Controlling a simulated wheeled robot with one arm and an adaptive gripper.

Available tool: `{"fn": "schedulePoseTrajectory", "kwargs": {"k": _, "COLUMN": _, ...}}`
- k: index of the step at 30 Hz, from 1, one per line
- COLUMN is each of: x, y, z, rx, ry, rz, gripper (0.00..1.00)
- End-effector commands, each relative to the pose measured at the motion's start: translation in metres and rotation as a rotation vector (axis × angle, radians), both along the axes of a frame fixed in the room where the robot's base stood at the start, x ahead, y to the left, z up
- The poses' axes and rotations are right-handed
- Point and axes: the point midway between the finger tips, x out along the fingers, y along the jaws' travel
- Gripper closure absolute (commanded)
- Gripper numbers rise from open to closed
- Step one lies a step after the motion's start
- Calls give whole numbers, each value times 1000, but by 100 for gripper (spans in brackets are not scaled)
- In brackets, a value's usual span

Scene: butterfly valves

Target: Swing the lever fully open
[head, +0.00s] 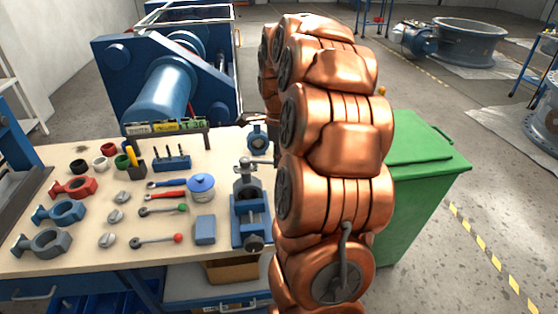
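My copper-coloured arm rises at the right of the bench and hides part of the area behind it. A dark piece (262,119) juts out left of the arm, above a small blue valve (258,138) at the bench's back right; I cannot tell whether it is my gripper or a lever. My gripper's fingers cannot be made out. A grey valve-like part (247,178) stands upright in a blue vise (250,215). Two loose levers, one with a green knob (164,209) and one with a red knob (157,240), lie flat on the bench.
The workbench (75,258) also holds red, blue and grey ring bodies, a blue-lidded pot (201,187) and a blue-grey block (205,229). A large blue machine (165,85) stands behind. A green bin (425,165) is right of my arm.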

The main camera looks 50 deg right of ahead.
Motion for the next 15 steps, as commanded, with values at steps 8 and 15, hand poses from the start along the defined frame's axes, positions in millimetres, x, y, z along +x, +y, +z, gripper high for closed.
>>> {"fn": "schedulePoseTrajectory", "kwargs": {"k": 8, "x": -3, "y": 3, "z": -1, "rx": 1, "ry": -1, "rz": -49, "gripper": 100}}
{"fn": "schedulePoseTrajectory", "kwargs": {"k": 15, "x": -6, "y": 9, "z": -3, "rx": -2, "ry": -1, "rz": -122, "gripper": 100}}
